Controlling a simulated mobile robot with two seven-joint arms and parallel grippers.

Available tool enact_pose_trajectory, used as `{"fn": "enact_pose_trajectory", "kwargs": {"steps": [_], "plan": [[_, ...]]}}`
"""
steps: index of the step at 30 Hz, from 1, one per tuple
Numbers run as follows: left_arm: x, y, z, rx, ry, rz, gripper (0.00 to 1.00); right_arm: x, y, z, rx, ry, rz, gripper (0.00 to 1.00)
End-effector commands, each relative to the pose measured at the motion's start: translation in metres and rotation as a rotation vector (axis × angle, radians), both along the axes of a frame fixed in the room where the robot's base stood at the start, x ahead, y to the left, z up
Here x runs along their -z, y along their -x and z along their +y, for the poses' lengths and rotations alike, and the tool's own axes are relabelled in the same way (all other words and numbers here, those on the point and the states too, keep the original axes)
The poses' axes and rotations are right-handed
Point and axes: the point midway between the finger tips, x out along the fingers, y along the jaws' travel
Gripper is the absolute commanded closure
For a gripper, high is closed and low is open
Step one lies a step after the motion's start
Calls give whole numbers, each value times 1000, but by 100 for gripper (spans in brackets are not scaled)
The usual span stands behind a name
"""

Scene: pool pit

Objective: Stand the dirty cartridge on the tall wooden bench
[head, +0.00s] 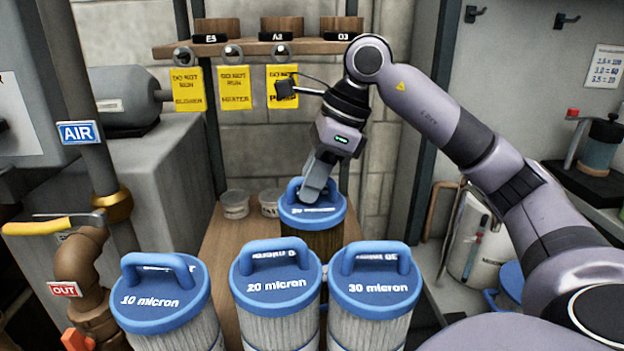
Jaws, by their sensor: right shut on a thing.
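The dirty cartridge (311,239) has a blue cap and a dark brown body. It stands upright on the wooden bench (222,262), or just over it; its base is hidden by the cartridges in front. My right gripper (314,190) points down and is shut on the handle of its blue cap. Three cleaner, white-pleated cartridges stand in a row in front: 10 micron (160,295), 20 micron (275,285) and 30 micron (375,285). My left gripper is not in view.
Two small lidded tubs (235,204) sit on the bench left of the dirty cartridge. A shelf (262,47) with yellow tags hangs behind. Pipes with a yellow-handled valve (50,226) stand at left. A white canister (475,240) stands at right.

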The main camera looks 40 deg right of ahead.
Motion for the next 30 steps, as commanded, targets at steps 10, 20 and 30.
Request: {"fn": "enact_pose_trajectory", "kwargs": {"steps": [10, 20, 30], "plan": [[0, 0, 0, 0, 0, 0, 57, 1, 0, 0, 0, 0, 0, 55], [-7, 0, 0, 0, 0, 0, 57, -36, 8, -10, 0, -2, -6, 55], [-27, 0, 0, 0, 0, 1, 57, -102, 26, -30, 2, 1, -2, 55]]}}
